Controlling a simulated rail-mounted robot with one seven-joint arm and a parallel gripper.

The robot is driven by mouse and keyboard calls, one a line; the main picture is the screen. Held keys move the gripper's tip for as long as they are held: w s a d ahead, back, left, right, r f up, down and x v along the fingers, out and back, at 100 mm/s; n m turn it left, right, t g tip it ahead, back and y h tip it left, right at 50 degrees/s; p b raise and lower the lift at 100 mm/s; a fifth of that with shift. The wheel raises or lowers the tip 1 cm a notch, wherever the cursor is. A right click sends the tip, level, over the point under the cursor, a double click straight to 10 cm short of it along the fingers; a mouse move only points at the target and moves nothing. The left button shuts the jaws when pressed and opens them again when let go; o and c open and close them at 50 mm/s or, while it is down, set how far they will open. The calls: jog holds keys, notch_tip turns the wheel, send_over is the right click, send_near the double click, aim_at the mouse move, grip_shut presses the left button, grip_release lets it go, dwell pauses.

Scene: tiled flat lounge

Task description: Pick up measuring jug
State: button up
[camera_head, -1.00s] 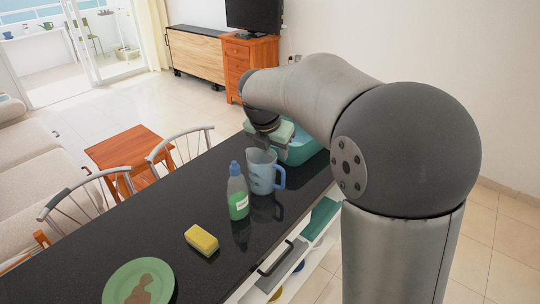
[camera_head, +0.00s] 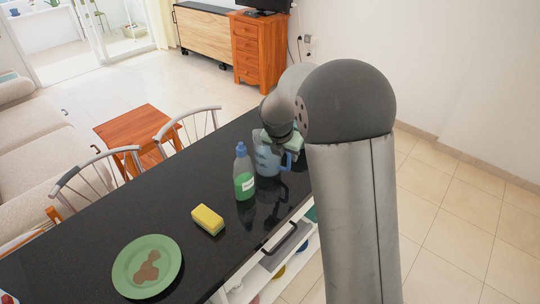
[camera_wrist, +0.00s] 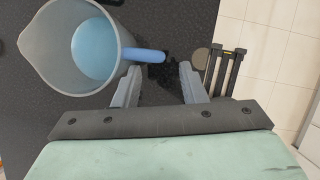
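The translucent grey-blue measuring jug (camera_head: 267,157) stands upright on the black counter, partly hidden behind my arm. In the wrist view the jug (camera_wrist: 45,45) is at the upper left, seen from above into its blue inside. Its blue handle (camera_wrist: 144,56) points right, its end at the gap between my fingertips, close to the left one. My gripper (camera_wrist: 160,72) is open with nothing clamped. I cannot tell whether a finger touches the handle. In the head view my arm mostly hides the gripper.
A green-filled bottle (camera_head: 244,176) with a blue cap stands just left of the jug. A yellow sponge (camera_head: 208,220) and a green plate (camera_head: 147,267) lie nearer on the counter (camera_head: 90,230). Chairs line the far side.

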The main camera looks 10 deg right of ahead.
aim_at(288, 159)
jog(key=x, duration=0.4)
jog(key=shift+f, duration=0.1)
grip_shut()
jog(key=shift+w, duration=0.1)
